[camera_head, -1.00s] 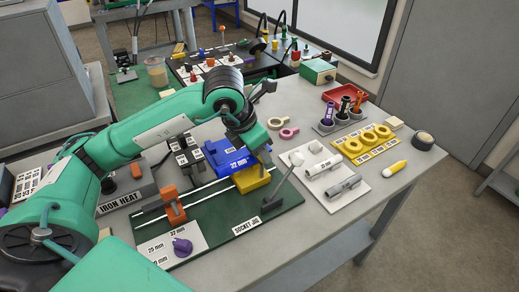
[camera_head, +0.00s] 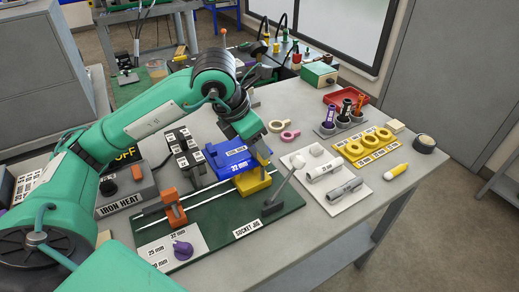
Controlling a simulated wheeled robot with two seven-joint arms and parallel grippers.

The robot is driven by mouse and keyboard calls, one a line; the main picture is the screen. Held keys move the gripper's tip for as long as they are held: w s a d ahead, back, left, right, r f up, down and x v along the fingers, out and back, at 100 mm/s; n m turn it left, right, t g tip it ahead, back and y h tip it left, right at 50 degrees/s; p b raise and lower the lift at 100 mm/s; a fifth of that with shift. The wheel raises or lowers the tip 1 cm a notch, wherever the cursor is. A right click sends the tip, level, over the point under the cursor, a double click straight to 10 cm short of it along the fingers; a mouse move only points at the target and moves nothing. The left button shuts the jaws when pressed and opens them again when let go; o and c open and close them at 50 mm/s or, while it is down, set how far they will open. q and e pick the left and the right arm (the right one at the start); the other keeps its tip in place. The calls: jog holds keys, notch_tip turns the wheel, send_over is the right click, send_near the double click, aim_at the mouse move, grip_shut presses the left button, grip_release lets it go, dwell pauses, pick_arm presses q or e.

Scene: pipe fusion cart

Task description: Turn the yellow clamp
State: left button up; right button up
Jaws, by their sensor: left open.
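The yellow clamp (camera_head: 254,182) sits on the green socket jig (camera_head: 220,212), at the right end of its white rails, beside the blue block (camera_head: 229,158) labelled 32 mm. My left gripper (camera_head: 262,156) comes down from above and is open at the clamp's upper right. Its fingertips are close to the clamp, partly hidden by the hand; I cannot tell whether they touch it. My right gripper is not in view.
An orange clamp (camera_head: 173,208) and a purple knob (camera_head: 183,250) are on the jig's left part. A grey lever (camera_head: 277,196) rises close right of the yellow clamp. A white board (camera_head: 325,180) with pipe fittings lies further right.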

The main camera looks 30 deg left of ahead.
pick_arm(q)
jog(key=v, duration=0.9)
jog(key=shift+r, duration=0.25)
jog(key=shift+a, duration=0.1)
